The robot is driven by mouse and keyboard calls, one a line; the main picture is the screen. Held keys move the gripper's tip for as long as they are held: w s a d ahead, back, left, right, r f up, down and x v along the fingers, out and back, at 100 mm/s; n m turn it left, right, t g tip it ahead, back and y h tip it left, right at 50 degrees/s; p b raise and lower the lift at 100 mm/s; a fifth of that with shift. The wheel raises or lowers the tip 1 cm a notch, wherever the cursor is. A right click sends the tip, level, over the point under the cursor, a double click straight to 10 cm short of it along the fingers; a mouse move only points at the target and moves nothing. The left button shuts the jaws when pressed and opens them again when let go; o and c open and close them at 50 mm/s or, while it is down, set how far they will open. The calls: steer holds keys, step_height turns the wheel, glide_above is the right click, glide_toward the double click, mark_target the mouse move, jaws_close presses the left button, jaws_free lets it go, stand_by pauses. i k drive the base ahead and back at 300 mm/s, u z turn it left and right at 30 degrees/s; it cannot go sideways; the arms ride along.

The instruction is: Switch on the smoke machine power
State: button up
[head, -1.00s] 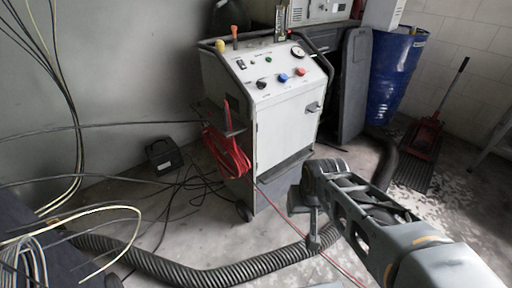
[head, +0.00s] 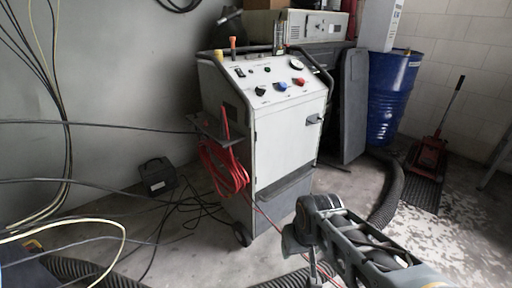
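The smoke machine, taken to be the white wheeled cabinet (head: 285,145), stands upright in the middle of the head view. Its sloped top panel carries a small dark switch (head: 240,73), a green light or button, a gauge (head: 296,64), and black, blue and red knobs (head: 282,86). I cannot read the labels or the switch's position. My gripper (head: 296,245) is low in front of the cabinet, to the lower right and well below the panel. It points down and touches no control that I can see. Its fingers are too small and dark to tell whether they are open.
Red cable (head: 223,168) hangs on the cabinet's left side. A ribbed hose (head: 388,190) and loose black cables (head: 185,205) lie on the floor. A blue drum (head: 392,98) and a red floor jack (head: 430,155) stand at right. A black box (head: 157,176) sits at left.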

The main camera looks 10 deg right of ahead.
mark_target(239, 71)
steer(key=k, duration=0.65)
steer(key=u, duration=0.65)
steer(key=i, duration=1.15)
steer(key=z, duration=0.15)
